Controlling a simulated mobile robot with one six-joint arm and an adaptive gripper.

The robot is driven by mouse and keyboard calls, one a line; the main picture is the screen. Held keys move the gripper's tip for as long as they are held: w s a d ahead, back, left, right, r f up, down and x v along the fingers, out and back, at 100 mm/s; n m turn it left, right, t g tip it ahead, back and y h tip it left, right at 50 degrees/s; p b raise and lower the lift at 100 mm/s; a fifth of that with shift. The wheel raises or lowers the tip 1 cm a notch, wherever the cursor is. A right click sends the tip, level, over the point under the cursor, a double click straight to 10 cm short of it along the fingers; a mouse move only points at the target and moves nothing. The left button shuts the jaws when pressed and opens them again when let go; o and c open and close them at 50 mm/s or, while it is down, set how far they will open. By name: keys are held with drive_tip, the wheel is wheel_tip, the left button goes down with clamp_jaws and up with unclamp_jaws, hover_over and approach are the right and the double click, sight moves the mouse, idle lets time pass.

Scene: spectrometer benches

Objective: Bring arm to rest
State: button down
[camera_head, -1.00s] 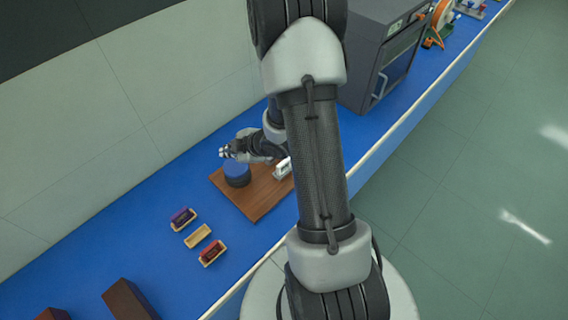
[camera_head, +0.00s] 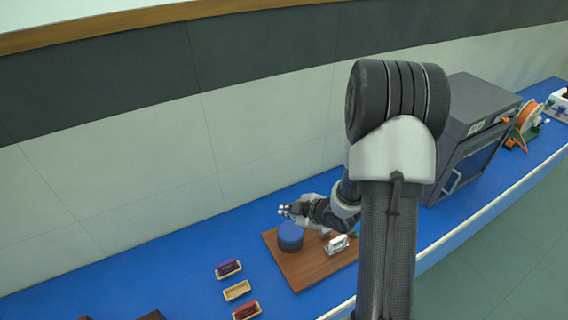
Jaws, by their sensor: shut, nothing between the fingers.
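My arm rises from the lower right of the head view, bends at a dark elbow and reaches down behind itself to the bench. My gripper (camera_head: 284,210) is small in the picture, at the end of the wrist, above a round blue-topped item (camera_head: 290,236) on a brown wooden board (camera_head: 297,277). It is shut and empty. I cannot tell the exact gap between the gripper and the blue-topped item. A small white device (camera_head: 337,244) stands on the board, just below the wrist.
Three small trays lie left of the board: one with a purple item (camera_head: 228,268), an empty one (camera_head: 237,290), one with a red item (camera_head: 246,311). A dark grey cabinet (camera_head: 478,130) and an orange wheel-like device (camera_head: 527,117) stand to the right.

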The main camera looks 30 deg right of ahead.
drive_tip(key=shift+r, duration=0.1)
drive_tip(key=s+a+r+m+g+h+b, duration=0.1)
drive_tip(key=s+r+m+h+b, duration=0.1)
drive_tip(key=s+r+m, duration=0.35)
drive_tip(key=s+a+r+m+g+h+b, duration=0.1)
drive_tip(key=s+r+m+h+b, duration=0.15)
drive_tip(key=r, duration=0.65)
drive_tip(key=s+a+r+m+g+y+b, duration=0.1)
drive_tip(key=s+a+m, duration=0.1)
drive_tip(key=s+a, duration=0.3)
drive_tip(key=s+a+r+m+g+y+b, duration=0.1)
drive_tip(key=s+a, duration=0.5)
drive_tip(key=s, duration=0.6)
drive_tip(key=shift+s+a+r+m+b, duration=0.2)
drive_tip(key=shift+r+m+b, duration=0.15)
drive_tip(key=shift+b, duration=0.3)
drive_tip(key=shift+d, duration=0.1)
